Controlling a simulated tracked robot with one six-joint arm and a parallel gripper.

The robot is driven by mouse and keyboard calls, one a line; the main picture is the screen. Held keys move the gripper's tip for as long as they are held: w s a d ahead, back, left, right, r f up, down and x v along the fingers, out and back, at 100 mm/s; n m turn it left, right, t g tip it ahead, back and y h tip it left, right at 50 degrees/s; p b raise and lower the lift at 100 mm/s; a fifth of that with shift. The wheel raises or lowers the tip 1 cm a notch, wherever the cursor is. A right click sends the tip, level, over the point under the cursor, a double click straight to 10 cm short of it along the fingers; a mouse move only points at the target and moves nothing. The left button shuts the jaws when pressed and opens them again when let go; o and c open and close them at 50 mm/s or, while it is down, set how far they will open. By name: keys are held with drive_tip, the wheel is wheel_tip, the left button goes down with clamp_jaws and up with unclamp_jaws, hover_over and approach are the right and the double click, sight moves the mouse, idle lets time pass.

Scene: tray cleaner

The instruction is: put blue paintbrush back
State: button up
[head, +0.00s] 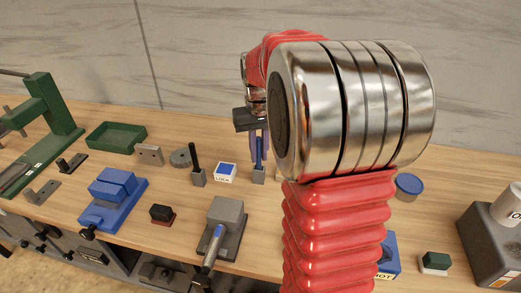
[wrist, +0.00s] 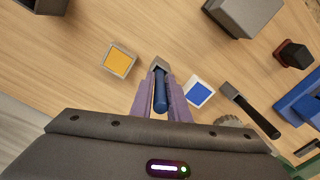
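The blue paintbrush (head: 259,152) stands upright, its lower end at a small grey block holder (head: 259,176); I cannot tell how deep it sits. In the wrist view its blue handle (wrist: 160,93) lies between the two purple fingers of my gripper (wrist: 161,82), with no clear gap on either side. The grey holder (wrist: 158,64) shows just beyond the fingertips. In the head view my gripper (head: 259,147) is above the holder, around the upper handle, and looks shut on it. The bristles are not visible.
An orange-topped block (wrist: 118,60) is close by in the wrist view. A blue vise (head: 113,200) and green tray (head: 116,136) are further left.

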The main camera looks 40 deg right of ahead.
drive_tip(key=o, duration=0.4)
drive_tip(key=shift+c, duration=0.2)
wheel_tip(320, 180, up, 13)
drive_tip(key=shift+r, duration=0.1)
idle(0.4)
idle(0.6)
drive_tip(key=s+a+f+n+t, duration=0.2)
drive_tip(key=s+a+f, duration=0.1)
drive_tip(key=s+a, duration=0.5)
drive_tip(key=s+a+f+n+t, duration=0.2)
drive_tip(key=s+a, duration=0.5)
drive_tip(key=a, duration=0.6)
wheel_tip(320, 180, down, 3)
drive_tip(key=shift+s+a+r+t, duration=0.2)
drive_tip(key=shift+s+a+t, duration=0.15)
drive_tip(key=shift+t, duration=0.45)
drive_tip(key=shift+d, duration=0.1)
drive_tip(key=shift+c, duration=0.3)
idle(0.4)
